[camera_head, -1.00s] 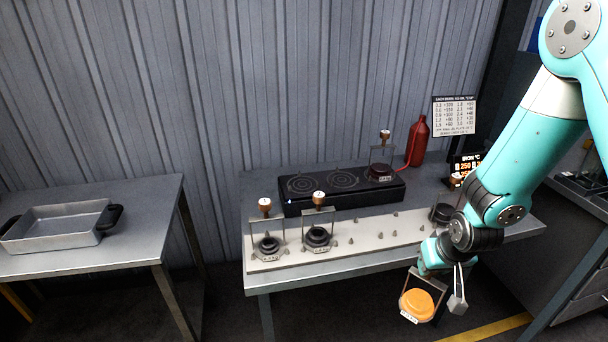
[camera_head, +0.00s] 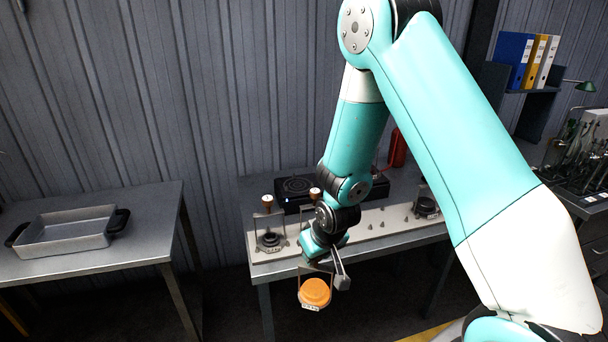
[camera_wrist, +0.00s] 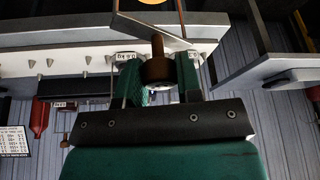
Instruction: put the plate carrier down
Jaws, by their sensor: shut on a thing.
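My gripper (camera_head: 326,262) is shut on the brown knob (camera_wrist: 157,68) of a plate carrier, seen between the two green fingers in the wrist view. The carrier, a thin frame with an orange disc (camera_head: 315,292) and a small label at its foot, hangs below the gripper. It is in the air in front of the bench's front edge. A pale pegged strip (camera_head: 395,219) runs along the bench. Another carrier with a dark disc (camera_head: 270,240) stands at its left end, and one more dark disc (camera_head: 427,206) at its right. My arm hides part of the strip.
A black hot plate (camera_head: 296,188) stands behind the strip, partly hidden by my arm. A red bottle (camera_head: 398,150) is at the back. A metal pan with black handles (camera_head: 66,234) sits on the left table (camera_head: 150,200). A gap separates the two tables.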

